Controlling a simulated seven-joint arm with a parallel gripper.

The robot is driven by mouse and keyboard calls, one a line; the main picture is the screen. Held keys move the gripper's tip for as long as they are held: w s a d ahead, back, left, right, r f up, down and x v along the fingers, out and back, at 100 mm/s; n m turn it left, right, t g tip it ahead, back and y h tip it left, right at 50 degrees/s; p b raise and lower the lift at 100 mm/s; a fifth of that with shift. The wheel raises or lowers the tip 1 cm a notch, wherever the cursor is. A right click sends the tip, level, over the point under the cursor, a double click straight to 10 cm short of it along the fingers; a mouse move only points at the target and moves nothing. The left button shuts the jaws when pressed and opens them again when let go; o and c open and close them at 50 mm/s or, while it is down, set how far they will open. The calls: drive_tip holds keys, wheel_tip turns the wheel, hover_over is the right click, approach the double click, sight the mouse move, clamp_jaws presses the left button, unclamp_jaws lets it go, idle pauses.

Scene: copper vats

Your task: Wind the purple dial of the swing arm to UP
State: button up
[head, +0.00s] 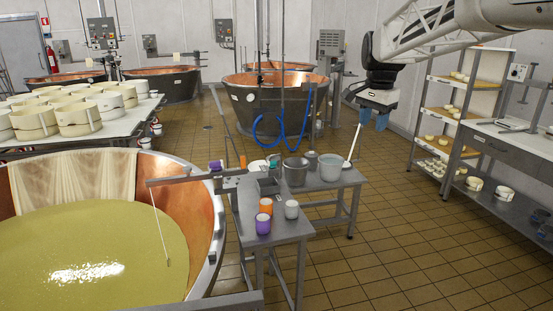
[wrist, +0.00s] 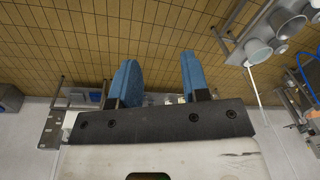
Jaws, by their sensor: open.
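The swing arm (head: 182,179) is a grey bar reaching left from the small tables over the rim of the near copper vat (head: 205,212). A thin rod hangs from its left end towards the yellow-green liquid. The purple dial (head: 216,165) sits on top of the bar, near the vat rim. Its marks and setting are too small to read. My gripper (head: 375,118) hangs high at the right in the head view, well apart from the dial. In the wrist view my gripper (wrist: 158,60) shows two blue fingers spread apart with nothing between them.
On the small grey tables stand a purple cup (head: 263,226), an orange cup (head: 265,206), a white cup (head: 291,209) and grey buckets (head: 331,168). A white stick (head: 354,144) leans up by the buckets. A cheese shelf (head: 428,118) stands right. Tiled floor between is clear.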

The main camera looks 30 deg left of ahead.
drive_tip(key=w+a+f, duration=0.1)
drive_tip(key=w+a, duration=0.1)
drive_tip(key=a, duration=0.6)
drive_tip(key=w+a+f, duration=0.1)
drive_tip(key=w+a, duration=0.2)
drive_tip(key=a, duration=0.5)
drive_tip(key=m+g, duration=0.1)
drive_tip(key=m, duration=0.2)
approach(216, 165)
drive_tip(key=shift+w+a+h, duration=0.2)
drive_tip(key=shift+w+h, duration=0.1)
drive_tip(key=shift+w, duration=0.2)
drive_tip(key=shift+s+a+f, duration=0.15)
drive_tip(key=shift+s+a, duration=0.15)
drive_tip(key=shift+a, duration=0.1)
drive_tip(key=shift+f, duration=0.1)
drive_tip(key=shift+f, duration=3.85)
